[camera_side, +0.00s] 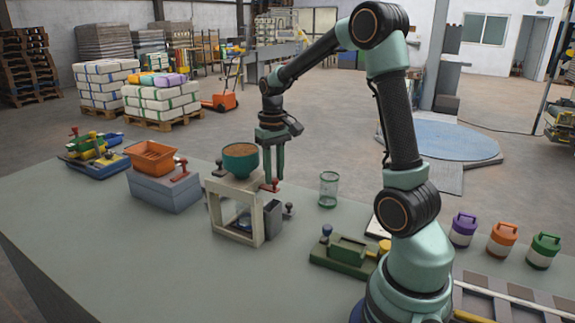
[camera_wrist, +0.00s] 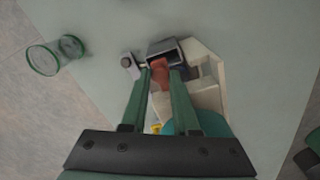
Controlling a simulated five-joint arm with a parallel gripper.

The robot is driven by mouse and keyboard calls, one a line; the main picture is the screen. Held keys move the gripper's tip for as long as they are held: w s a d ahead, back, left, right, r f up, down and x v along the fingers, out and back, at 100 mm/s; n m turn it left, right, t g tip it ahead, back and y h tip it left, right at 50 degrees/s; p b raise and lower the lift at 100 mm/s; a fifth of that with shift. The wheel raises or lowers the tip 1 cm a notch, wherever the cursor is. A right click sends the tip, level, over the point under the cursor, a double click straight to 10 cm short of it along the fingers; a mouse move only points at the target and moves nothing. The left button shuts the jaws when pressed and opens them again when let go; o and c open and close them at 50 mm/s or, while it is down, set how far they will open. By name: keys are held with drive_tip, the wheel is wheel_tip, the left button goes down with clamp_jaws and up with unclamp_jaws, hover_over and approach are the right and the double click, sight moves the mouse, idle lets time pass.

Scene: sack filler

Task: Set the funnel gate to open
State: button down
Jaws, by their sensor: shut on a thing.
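The teal funnel (camera_side: 240,168), filled with brown material, sits on top of a beige stand (camera_side: 216,205). Its teal edge also shows under my fingers in the wrist view (camera_wrist: 190,127). A red handle (camera_side: 269,187) sticks out at the funnel's right, below its bowl. My gripper (camera_side: 274,180) points down beside the funnel, its two green fingers at the handle. In the wrist view, my fingertips (camera_wrist: 161,75) are closed around the red handle (camera_wrist: 160,70). The gate plate is hidden, so I cannot tell its position.
A dark grey box (camera_side: 273,219) and a knob (camera_side: 289,208) sit at the stand's right. A glass jar (camera_side: 328,190) stands further right. An orange tray (camera_side: 151,157) on a grey block is at left. A green fixture (camera_side: 345,254) is in front. The front-left table is clear.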

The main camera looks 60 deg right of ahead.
idle(0.3)
drive_tip(key=shift+s, duration=1.55)
drive_tip(key=c, duration=0.7)
unclamp_jaws()
drive_tip(key=shift+o, duration=0.2)
drive_tip(key=shift+r, duration=0.1)
wheel_tip(320, 180, up, 12)
drive_tip(key=s+a+f+n+t, duration=0.2)
drive_tip(key=a, duration=0.7)
drive_tip(key=s+a+f+n+t, duration=0.1)
drive_tip(key=s+a+n+t, duration=0.1)
drive_tip(key=a, duration=0.7)
drive_tip(key=shift+s+a+f+n+t, duration=0.15)
drive_tip(key=shift+s+f+n+t, duration=0.25)
drive_tip(key=shift+n+t, duration=0.3)
